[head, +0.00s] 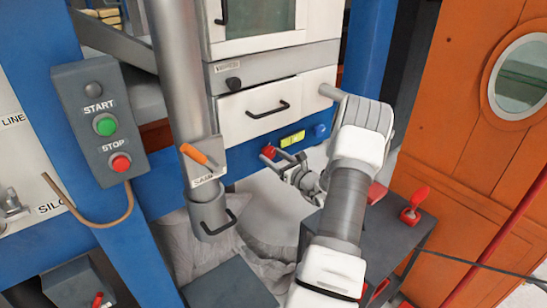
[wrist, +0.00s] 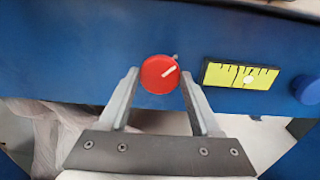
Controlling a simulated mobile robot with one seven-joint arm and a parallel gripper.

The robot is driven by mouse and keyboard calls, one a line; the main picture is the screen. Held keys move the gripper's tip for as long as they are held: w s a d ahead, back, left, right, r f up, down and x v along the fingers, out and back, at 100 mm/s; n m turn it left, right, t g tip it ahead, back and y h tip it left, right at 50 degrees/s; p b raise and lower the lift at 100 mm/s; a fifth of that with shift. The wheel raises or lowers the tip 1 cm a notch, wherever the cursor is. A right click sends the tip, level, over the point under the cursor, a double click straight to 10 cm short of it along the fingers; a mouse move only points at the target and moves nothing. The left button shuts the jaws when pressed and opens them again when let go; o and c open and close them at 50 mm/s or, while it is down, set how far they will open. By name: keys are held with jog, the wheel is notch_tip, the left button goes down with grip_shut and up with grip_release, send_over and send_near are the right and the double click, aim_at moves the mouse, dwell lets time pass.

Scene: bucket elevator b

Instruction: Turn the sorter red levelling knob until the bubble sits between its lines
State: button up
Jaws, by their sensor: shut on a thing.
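The red levelling knob (wrist: 160,74) sits on the blue beam, with a white pointer mark aimed up and right. My gripper (wrist: 160,77) has one finger on each side of it and is shut on it. In the head view the knob (head: 269,152) is partly covered by my gripper (head: 273,157). The yellow level vial (wrist: 226,74) is just right of the knob, with several black lines. Its pale bubble (wrist: 248,80) lies right of the vial's middle, low against the lines. I cannot tell which lines bound its place.
A blue knob (wrist: 307,89) is right of the vial. In the head view, a drawer with a black handle (head: 267,108) is above the beam. A grey pipe (head: 178,75) stands left, and a grey box with a red lever (head: 413,205) stands right.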

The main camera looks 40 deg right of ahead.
jog(key=c, duration=0.5)
jog(key=shift+o, duration=0.2)
jog(key=shift+f+n+b, duration=0.1)
jog(key=shift+n+b, duration=0.2)
jog(key=shift+b, duration=0.1)
jog(key=shift+f+n+b, duration=0.15)
jog(key=shift+n+b, duration=0.75)
jog(key=shift+b, duration=0.1)
jog(key=n+b, duration=0.3)
jog(key=b, duration=0.1)
jog(key=shift+f+n, duration=0.1)
jog(key=shift+n, duration=0.2)
jog(key=n+b, duration=0.2)
jog(key=b, duration=0.1)
jog(key=shift+n, duration=0.3)
jog(key=shift+r+n+b, duration=0.2)
jog(key=shift+n+b, duration=0.4)
jog(key=shift+b, duration=0.35)
jog(key=shift+r, duration=0.1)
